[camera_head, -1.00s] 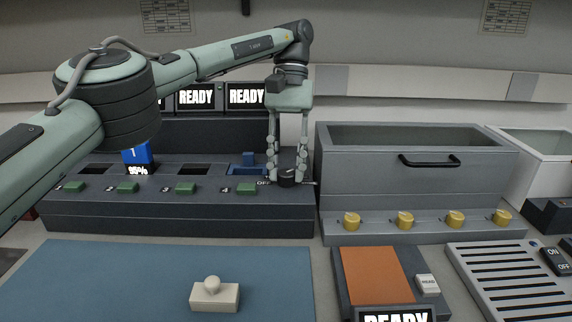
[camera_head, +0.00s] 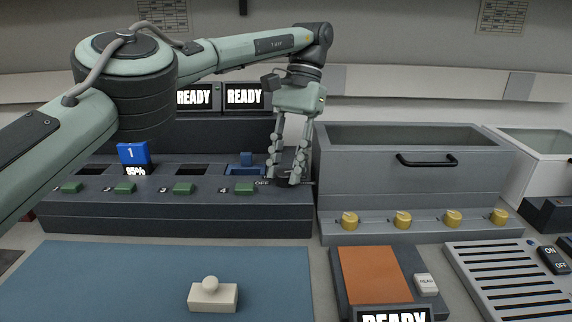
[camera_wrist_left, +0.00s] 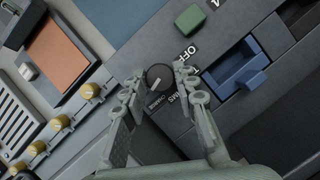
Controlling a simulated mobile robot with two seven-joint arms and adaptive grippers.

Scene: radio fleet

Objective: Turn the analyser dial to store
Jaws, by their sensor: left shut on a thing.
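The dial (camera_wrist_left: 159,76) is a round black knob with a pale pointer line, on the right end of the dark console (camera_head: 180,219). White lettering surrounds it; "OFF" reads clearly, but the other labels are partly covered by my fingers. In the head view the dial is mostly hidden between my fingertips. My left gripper (camera_head: 284,180) comes down on it from above, tilted, with one finger on each side. It is shut on the dial. My right gripper is in neither view.
A blue block marked 1 (camera_head: 133,153) stands in a console slot, with green buttons (camera_head: 184,189) along the front. Right of the dial stands a grey bin (camera_head: 405,186) with yellow knobs (camera_head: 403,219). A stamp-like block (camera_head: 213,296) sits on the blue mat (camera_head: 90,285).

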